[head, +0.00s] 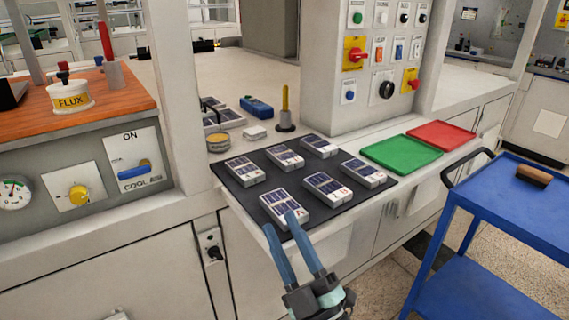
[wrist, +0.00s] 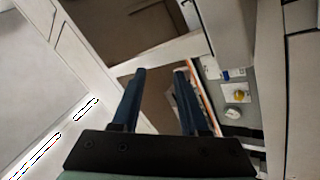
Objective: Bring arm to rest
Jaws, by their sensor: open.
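My gripper (head: 281,223) is at the lower middle of the head view, with its two blue fingers apart and nothing between them. The fingers point up toward the near edge of a black mat (head: 268,180). One fingertip overlaps the solar-panel block marked A (head: 285,207) in the picture; I cannot tell whether they touch. In the wrist view, my gripper (wrist: 160,76) also shows spread, empty fingers, with no block in front of them. Several similar blocks lie on the mat, including one marked B (head: 327,189).
A green tray (head: 401,153) and a red tray (head: 441,135) lie right of the mat. A flux pot (head: 70,97) stands on the wooden top at the left. A control-panel pillar (head: 385,60) rises behind the mat.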

